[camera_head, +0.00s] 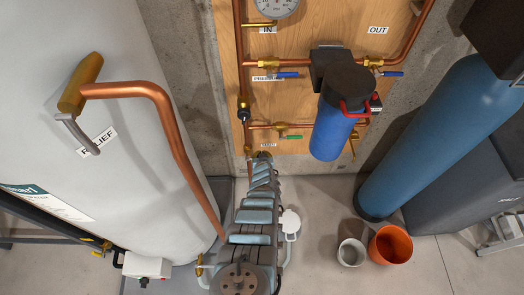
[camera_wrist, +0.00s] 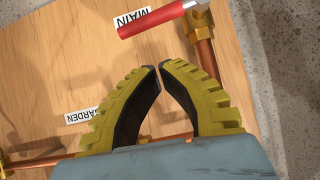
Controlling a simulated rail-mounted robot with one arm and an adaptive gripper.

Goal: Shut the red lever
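The red lever (camera_wrist: 150,22) shows at the top of the wrist view, beside the MAIN label (camera_wrist: 131,18). It is a long red handle running left from a brass valve (camera_wrist: 200,22) on a copper pipe. My gripper (camera_wrist: 159,66) has yellow, ribbed fingers with black inner faces. Its tips nearly meet, with nothing between them. They point towards the board, just below the lever in the picture and apart from it. In the head view my gripper (camera_head: 262,155) is small at the far end of my arm, and I cannot make out this lever there.
The wooden board (camera_head: 330,20) carries copper pipes, blue levers (camera_head: 288,75) and a green lever (camera_head: 293,137). A blue filter (camera_head: 340,128) with a red handle (camera_head: 355,110) hangs right of my arm. A white tank (camera_head: 80,140) stands left. Buckets (camera_head: 391,246) stand on the floor.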

